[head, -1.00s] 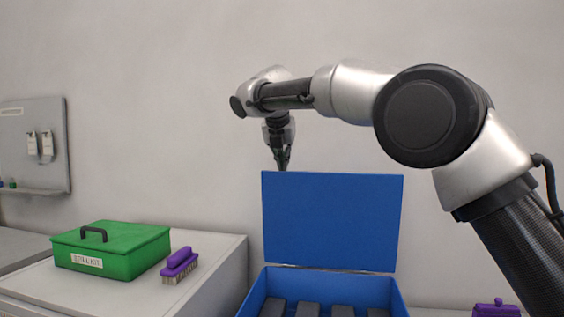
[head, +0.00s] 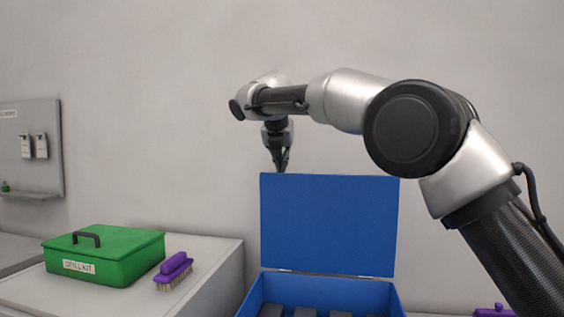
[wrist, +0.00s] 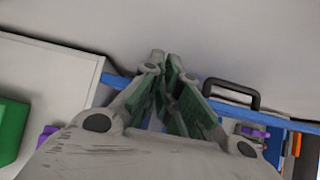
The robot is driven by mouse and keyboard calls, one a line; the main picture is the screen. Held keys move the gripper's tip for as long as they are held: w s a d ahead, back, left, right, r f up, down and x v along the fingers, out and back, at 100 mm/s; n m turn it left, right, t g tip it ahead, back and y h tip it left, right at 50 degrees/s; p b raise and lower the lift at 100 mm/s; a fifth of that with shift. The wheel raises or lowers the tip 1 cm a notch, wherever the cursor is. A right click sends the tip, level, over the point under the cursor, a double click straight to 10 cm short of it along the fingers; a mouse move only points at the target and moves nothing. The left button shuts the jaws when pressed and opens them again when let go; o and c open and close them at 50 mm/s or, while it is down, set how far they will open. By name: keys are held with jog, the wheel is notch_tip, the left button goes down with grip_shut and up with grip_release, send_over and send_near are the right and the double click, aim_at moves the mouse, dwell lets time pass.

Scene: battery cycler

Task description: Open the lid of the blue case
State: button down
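The blue case (head: 327,289) stands at the bottom middle of the head view, with dark blocks in a row inside. Its blue lid (head: 328,224) stands up, nearly vertical, hinged along the back edge. My gripper (head: 281,168) points down at the lid's top edge, near its left corner; the lid may hide the very tips. In the wrist view my gripper (wrist: 168,62) has its fingers brought together at the tips, with nothing seen between them. A blue strip, likely the lid's edge, runs behind the fingers. Whether they touch it I cannot tell.
A green spill kit box (head: 104,255) and a purple brush (head: 174,270) sit on a light cabinet to the left. A purple item (head: 494,311) is at the lower right. A dark handle (wrist: 234,91) shows beside the fingers.

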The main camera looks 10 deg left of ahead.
jog(key=v, duration=1.2)
jog(key=s+d+r+t, duration=0.1)
jog(key=s+d+r, duration=0.25)
jog(key=d, duration=0.35)
jog(key=s+d+r, duration=0.3)
jog(key=s+d, duration=0.1)
jog(key=d, duration=0.3)
jog(key=s+d+f+t, duration=0.1)
jog(key=s+d+f, duration=0.15)
jog(key=f, duration=0.45)
jog(key=s+d+f, duration=0.2)
jog(key=d+f, duration=0.1)
jog(key=f, duration=0.4)
jog(key=shift+w+d+f, duration=0.1)
jog(key=shift+w+f, duration=0.85)
jog(key=shift+w, duration=1.1)
jog(key=shift+w+a+f, duration=0.1)
jog(key=shift+w+f, duration=0.85)
jog(key=shift+w, duration=1.1)
jog(key=shift+w+d+f, duration=0.1)
jog(key=shift+w+f, duration=0.85)
jog(key=shift+w, duration=1.1)
